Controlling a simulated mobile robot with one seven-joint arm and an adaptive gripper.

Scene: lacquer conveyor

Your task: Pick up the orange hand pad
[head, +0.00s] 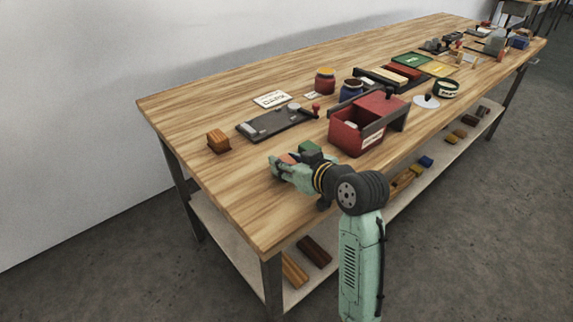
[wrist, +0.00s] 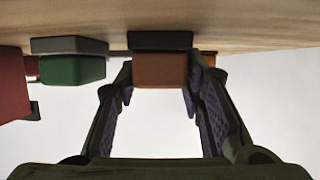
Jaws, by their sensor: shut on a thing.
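The orange hand pad (wrist: 160,70), an orange-brown block with a dark layer, is between the two fingers of my gripper (wrist: 157,88) in the wrist view. The fingers are shut on its sides. Its dark layer appears against the wooden tabletop; I cannot tell whether it touches the wood. In the head view my gripper (head: 284,165) is low over the near left part of the table, and only a little of the orange pad (head: 289,158) shows. A green pad (wrist: 72,68) of similar shape stands beside it; it also shows in the head view (head: 310,149).
A red box (head: 345,137) stands right of my gripper, close to the green pad. A dark tray (head: 262,133) and a small orange-brown block (head: 218,141) lie behind. Jars and other goods fill the far right. The table's near left corner is bare.

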